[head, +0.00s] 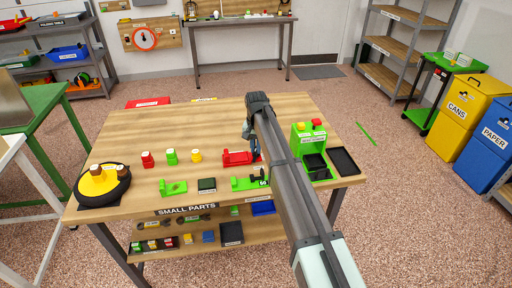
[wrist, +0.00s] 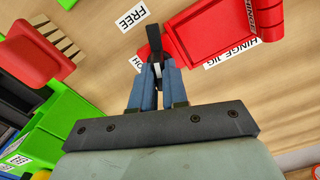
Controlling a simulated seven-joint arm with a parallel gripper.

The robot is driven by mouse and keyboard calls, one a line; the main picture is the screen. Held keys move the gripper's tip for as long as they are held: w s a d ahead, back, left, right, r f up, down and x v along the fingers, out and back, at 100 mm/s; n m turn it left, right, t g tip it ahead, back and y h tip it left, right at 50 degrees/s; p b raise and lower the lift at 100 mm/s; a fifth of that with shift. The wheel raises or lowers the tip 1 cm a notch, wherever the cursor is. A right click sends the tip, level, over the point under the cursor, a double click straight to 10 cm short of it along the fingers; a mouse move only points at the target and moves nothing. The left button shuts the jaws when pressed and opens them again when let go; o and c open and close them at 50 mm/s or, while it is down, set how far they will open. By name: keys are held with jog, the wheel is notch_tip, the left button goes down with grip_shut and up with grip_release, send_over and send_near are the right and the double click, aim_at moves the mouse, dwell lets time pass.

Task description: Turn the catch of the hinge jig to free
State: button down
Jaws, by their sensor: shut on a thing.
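The red hinge jig (wrist: 205,32) lies on the wooden bench at the upper right of the wrist view, and in the head view (head: 236,158) it is partly beside my arm. A black catch (wrist: 154,40) stands at its left edge. My gripper (wrist: 156,72) has its blue fingers shut on the catch, which shows beyond the fingertips. The FREE label (wrist: 131,18) lies left of the catch, apart from it. A second label (wrist: 136,62) is mostly hidden by the fingers; only "HO" shows. In the head view my gripper (head: 255,155) is at the jig's right end.
A green stand (head: 302,140) with black trays is just right of my arm. Red, green and yellow pieces stand left of the jig, with green jigs in front. A yellow and black round thing (head: 103,185) is at the left corner.

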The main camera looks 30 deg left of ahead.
jog(key=shift+n, duration=2.2)
jog(key=c, duration=1.1)
grip_release()
jog(key=shift+c, duration=0.2)
notch_tip(320, 180, up, 14)
jog(key=shift+f, duration=0.1)
